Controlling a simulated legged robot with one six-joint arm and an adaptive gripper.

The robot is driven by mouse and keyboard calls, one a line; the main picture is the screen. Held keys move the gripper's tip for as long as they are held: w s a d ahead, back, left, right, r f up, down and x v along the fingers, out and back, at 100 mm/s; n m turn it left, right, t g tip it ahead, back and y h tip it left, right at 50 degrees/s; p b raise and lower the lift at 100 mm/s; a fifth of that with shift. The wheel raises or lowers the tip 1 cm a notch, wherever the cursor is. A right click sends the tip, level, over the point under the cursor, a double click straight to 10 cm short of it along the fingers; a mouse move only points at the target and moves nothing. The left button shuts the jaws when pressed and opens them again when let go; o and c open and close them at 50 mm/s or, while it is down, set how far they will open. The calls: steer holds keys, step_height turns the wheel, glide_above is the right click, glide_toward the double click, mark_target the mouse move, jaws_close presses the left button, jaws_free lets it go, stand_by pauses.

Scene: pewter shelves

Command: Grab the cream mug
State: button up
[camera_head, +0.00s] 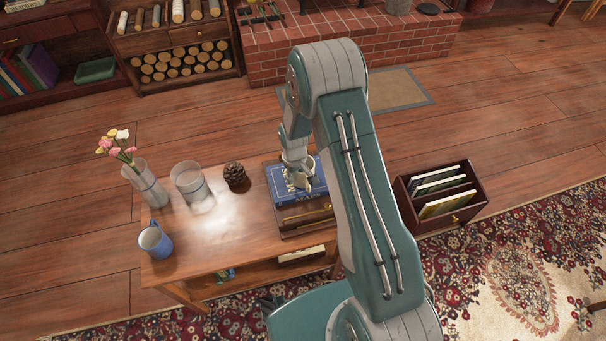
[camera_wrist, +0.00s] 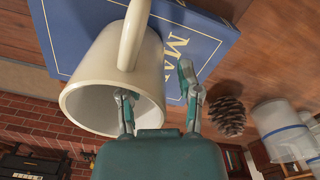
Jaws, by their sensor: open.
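The cream mug (camera_wrist: 92,62) fills much of the left half of the wrist view, with its mouth and handle toward the camera. In the head view the mug (camera_head: 303,181) sits on a blue book (camera_head: 281,187) and is partly hidden by my gripper (camera_head: 297,166). In the wrist view my gripper (camera_wrist: 154,82) is open around the mug's wall. One finger reaches into the mouth and the other is outside, to the right of the mug. I cannot tell whether either finger touches it.
A pine cone (camera_head: 235,177), a glass (camera_head: 187,181), a flower vase (camera_head: 146,184) and a blue mug (camera_head: 155,241) stand on the wooden table (camera_head: 224,248). A wooden magazine box (camera_head: 437,194) is on the floor to the right. The table's front middle is clear.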

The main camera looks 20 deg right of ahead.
steer(key=shift+c, duration=0.3)
jaws_close()
steer(key=shift+r, duration=0.15)
